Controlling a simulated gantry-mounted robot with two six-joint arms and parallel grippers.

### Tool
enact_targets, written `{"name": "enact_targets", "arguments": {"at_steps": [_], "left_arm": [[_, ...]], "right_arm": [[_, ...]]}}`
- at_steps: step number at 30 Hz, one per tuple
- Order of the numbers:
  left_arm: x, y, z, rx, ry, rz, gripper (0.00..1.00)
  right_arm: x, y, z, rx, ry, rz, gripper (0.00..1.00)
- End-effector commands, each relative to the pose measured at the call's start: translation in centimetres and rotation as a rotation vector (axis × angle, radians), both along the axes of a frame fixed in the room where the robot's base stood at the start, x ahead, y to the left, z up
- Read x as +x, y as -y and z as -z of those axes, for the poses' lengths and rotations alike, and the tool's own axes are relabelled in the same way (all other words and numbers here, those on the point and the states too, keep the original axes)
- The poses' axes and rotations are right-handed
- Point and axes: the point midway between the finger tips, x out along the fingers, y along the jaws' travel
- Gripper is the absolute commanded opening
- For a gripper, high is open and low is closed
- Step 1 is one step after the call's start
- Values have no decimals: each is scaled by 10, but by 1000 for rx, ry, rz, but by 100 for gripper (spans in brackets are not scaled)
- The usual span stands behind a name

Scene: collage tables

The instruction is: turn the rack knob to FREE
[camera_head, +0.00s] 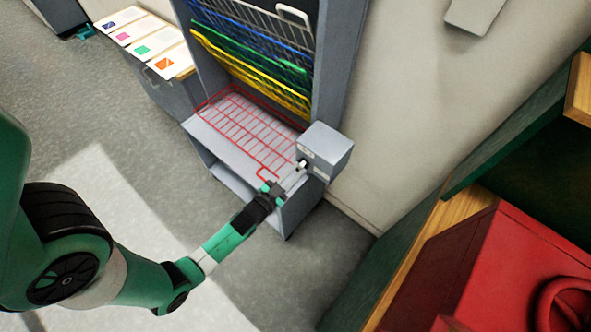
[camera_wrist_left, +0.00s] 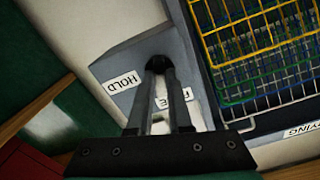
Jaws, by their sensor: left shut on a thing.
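The grey knob box (camera_head: 333,147) is on the right side of the drying rack (camera_head: 338,70). In the left wrist view the box face carries a HOLD label (camera_wrist_left: 122,82) and a second label (camera_wrist_left: 187,94), partly hidden by a finger, that seems to read FREE. The dark knob (camera_wrist_left: 158,62) sits at the top of the face. My left gripper (camera_head: 300,167) is shut on the knob; its two fingers (camera_wrist_left: 159,75) reach it in the left wrist view. The fingers cover much of the knob, so I cannot tell which label it points to. My right gripper is not in view.
A red wire shelf (camera_head: 240,125) lies low in the rack, with yellow, green, blue and grey shelves tilted up above it. A side table (camera_head: 178,92) with several printed sheets stands left. A red case (camera_head: 490,265) and green-and-wood furniture stand at the right.

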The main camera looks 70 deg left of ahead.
Motion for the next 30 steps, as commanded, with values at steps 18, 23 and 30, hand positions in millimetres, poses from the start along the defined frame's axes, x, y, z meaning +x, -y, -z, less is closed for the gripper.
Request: {"name": "enact_targets", "arguments": {"at_steps": [18, 23, 30], "left_arm": [[0, 0, 0, -278, 151, 0, 0], [0, 0, 0, -291, 158, 0, 0], [0, 0, 0, -292, 159, 0, 0]], "right_arm": [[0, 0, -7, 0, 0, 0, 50], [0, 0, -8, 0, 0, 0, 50], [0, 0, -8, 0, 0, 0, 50]]}}
